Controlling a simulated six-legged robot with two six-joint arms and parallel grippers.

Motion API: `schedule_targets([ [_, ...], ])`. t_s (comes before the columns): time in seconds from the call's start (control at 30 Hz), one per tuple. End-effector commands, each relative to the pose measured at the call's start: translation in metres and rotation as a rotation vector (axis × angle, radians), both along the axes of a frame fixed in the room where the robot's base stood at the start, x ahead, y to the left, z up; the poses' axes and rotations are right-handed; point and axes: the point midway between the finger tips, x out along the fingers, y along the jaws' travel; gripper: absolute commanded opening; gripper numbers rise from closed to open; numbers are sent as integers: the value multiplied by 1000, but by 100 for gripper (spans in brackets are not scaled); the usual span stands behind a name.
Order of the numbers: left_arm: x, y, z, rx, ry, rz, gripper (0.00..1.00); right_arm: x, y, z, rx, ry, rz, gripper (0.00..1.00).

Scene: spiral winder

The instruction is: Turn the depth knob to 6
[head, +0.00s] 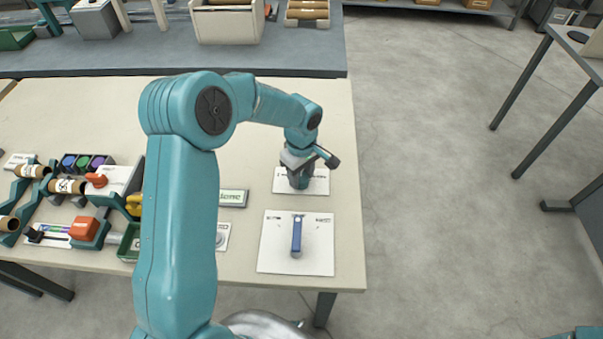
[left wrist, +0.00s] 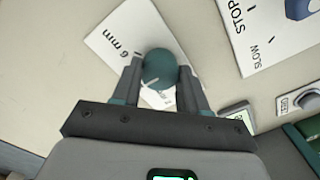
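The depth knob (left wrist: 160,70) is a round teal knob on a white card (left wrist: 112,36) marked "6 mm" at one side, in the left wrist view. A pale line crosses the knob's lower part; its exact reading is hard to tell. My left gripper (left wrist: 160,76) has one finger on each side of the knob, seemingly touching it. In the head view my left gripper (head: 299,176) points down over the same card (head: 320,185) near the table's right edge, largely hiding the knob. My right gripper is not in view.
Nearer the front edge lies a white card with a blue lever (head: 296,238); its "STOP" and "SLOW" marks show in the left wrist view (left wrist: 250,30). A small green-lettered display (head: 233,198) lies left of the knob. Winder parts and tubes (head: 66,186) fill the table's left.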

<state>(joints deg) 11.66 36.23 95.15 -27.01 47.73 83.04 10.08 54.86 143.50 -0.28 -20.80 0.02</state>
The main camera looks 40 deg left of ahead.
Motion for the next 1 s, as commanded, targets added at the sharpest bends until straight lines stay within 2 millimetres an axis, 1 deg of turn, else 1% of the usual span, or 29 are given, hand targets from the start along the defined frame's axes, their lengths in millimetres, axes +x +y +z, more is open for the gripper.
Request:
schedule_targets([
  [0.27,0,-1,1,-1,-2,-25,13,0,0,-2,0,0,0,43],
  [0.47,1,-1,1,-1,-4,-118,13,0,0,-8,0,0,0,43],
  [0.67,1,-1,1,-1,-4,-281,13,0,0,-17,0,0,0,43],
  [1.0,1,-1,2,0,-6,-605,13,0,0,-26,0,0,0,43],
])
